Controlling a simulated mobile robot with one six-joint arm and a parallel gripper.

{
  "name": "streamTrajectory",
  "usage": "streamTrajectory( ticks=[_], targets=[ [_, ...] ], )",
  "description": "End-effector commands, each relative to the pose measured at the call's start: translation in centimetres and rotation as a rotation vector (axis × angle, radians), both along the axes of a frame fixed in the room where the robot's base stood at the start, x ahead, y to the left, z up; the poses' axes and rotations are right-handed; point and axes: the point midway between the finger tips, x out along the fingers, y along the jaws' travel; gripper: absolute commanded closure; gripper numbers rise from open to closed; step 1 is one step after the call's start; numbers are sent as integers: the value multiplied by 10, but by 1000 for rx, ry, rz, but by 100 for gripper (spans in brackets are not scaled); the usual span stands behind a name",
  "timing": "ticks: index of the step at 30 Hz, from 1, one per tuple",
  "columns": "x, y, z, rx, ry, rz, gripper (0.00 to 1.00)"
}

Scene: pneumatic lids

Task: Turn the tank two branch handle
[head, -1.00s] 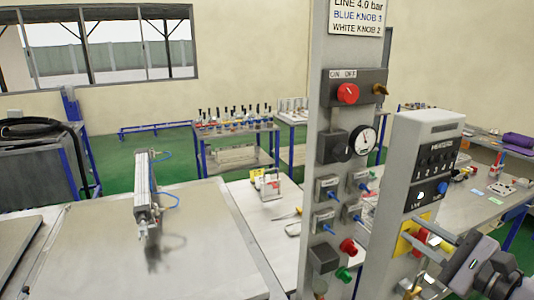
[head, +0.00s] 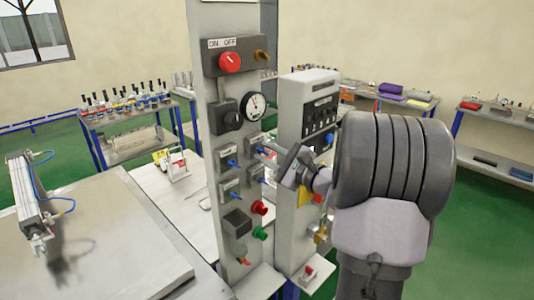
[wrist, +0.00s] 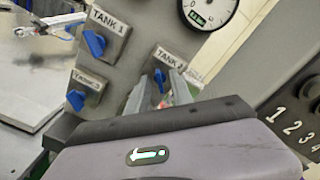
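The tank two branch handle is a small blue lever (wrist: 159,76) under the "TANK 2" label (wrist: 168,58) in the wrist view. My gripper (wrist: 159,80) is open, with one grey finger on each side of this lever in the picture. I cannot tell whether the fingers touch it. In the head view my gripper (head: 262,153) reaches to the upper right valve of the grey panel (head: 208,120), and its fingers cover most of that valve.
The "TANK 1" blue handle (wrist: 94,43) and a lower blue handle (wrist: 75,99) are close at left. A gauge (head: 254,105) and a red knob (head: 229,61) are above. A second grey panel (head: 290,120) with numbered switches stands at right. Red (head: 259,207) and green (head: 260,233) fittings are below.

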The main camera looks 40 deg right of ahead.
Motion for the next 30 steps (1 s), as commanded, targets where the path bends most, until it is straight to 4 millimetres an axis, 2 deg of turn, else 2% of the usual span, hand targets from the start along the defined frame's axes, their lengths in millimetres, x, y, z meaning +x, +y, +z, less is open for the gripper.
streamTrajectory(
  ticks=[4,9,20,30],
  targets=[
    [0,0,0,0,0,0,73],
    [0,0,0,0,0,0,100],
    [-1,0,1,30,3,1,100],
    [-1,0,2,256,21,0,100]
  ],
)
